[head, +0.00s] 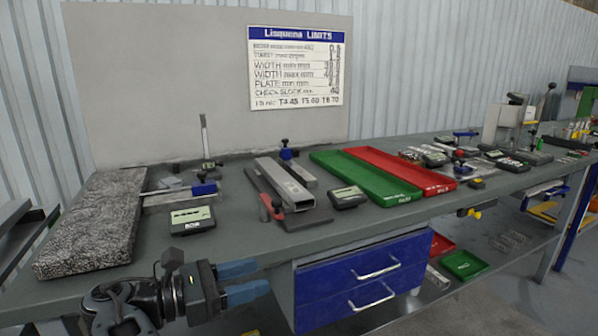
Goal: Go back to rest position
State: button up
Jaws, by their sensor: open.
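My gripper (243,282) is at the lower left of the head view, in front of the table's front edge. Its two blue fingers point right and are spread apart, with nothing between them. The grey runout table (240,243) stretches from the left to the far right behind it. The gripper appears apart from everything on the table top. Part of my dark arm shows at the lower left, and the rest is out of view.
A speckled stone plate (92,222) lies at the left. Gauges with displays (192,220), a metal channel (283,186), a green tray (362,178) and a red tray (400,169) stand rightward. Blue drawers (362,282) hang below the top. A limits sign (296,68) is behind.

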jog(key=s+d+f+y, duration=0.1)
jog(key=d+f+y, duration=0.1)
jog(key=d+f, duration=0.5)
jog(key=s+d+f+m+y, duration=0.1)
jog(key=s+d+f+y, duration=0.15)
jog(key=f, duration=0.75)
jog(key=s+d+f+y, duration=0.1)
jog(key=d+f+y, duration=0.1)
jog(key=d+f, duration=0.55)
jog(key=s+d+f+m+y, duration=0.2)
jog(key=s+d+f+y, duration=0.15)
jog(key=s+f, duration=0.35)
jog(key=s+d+f+m+y, duration=0.25)
jog(key=s+d+f, duration=0.2)
jog(key=s, duration=0.35)
jog(key=s+d+r+m+t+y, duration=0.15)
jog(key=s+r+m, duration=0.25)
jog(key=s, duration=0.4)
jog(key=s+d+r+m+t+y, duration=0.15)
jog(key=s+r+m, duration=0.25)
jog(key=s, duration=0.4)
jog(key=s+d+r+m+t, duration=0.1)
jog(key=s+r+m, duration=0.4)
jog(key=r, duration=0.7)
jog(key=s+d+r+m+t, duration=0.1)
jog(key=s+r+m+t, duration=0.2)
jog(key=r, duration=0.9)
jog(key=shift+s+d+m+p, duration=0.25)
jog(key=shift+s+m+p, duration=0.15)
jog(key=shift+s+m, duration=0.65)
